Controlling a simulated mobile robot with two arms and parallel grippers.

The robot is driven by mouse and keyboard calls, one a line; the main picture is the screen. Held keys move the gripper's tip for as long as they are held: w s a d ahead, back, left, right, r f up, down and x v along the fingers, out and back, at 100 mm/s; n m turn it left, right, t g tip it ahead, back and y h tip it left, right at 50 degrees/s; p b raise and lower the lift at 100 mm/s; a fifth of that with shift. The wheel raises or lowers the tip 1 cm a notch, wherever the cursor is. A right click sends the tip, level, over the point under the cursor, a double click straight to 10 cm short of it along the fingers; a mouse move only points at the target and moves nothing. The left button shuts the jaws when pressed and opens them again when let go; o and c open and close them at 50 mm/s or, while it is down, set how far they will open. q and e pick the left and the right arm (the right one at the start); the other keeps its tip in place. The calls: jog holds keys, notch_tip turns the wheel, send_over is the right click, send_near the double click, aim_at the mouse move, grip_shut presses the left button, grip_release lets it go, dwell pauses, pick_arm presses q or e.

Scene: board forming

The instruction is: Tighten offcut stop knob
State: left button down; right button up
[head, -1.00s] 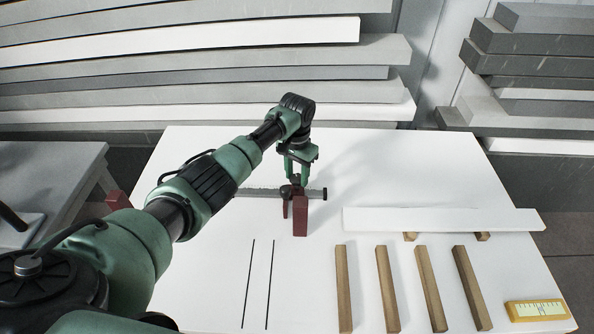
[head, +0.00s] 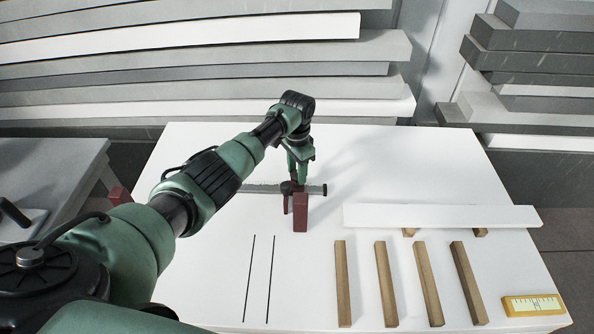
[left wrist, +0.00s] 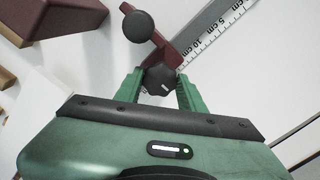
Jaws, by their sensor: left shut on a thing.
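My left gripper (head: 297,182) points down over the dark red stop (head: 300,212) on the grey ruler bar (head: 262,188). In the left wrist view its two green fingers (left wrist: 162,92) are shut on a black lobed knob (left wrist: 161,79) with a small white mark. A second, round black knob (left wrist: 138,27) stands clear of the fingers, near a dark red part (left wrist: 185,47) on the scaled ruler (left wrist: 217,37). In the head view the gripped knob is mostly hidden by the fingers. My right gripper is not in view.
Several wooden strips (head: 387,283) lie at the front right of the white table (head: 200,285). A white board (head: 440,216) rests behind them on wooden pieces. A yellow level or gauge (head: 533,305) lies at the right front corner. Stacked boards (head: 200,75) stand behind.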

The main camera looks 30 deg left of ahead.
pick_arm(q)
jog(key=c, duration=0.9)
grip_release()
jog(key=shift+o, duration=0.2)
jog(key=shift+r, duration=0.1)
notch_tip(320, 180, up, 8)
jog(key=shift+f+b, duration=0.15)
jog(key=shift+b, duration=0.15)
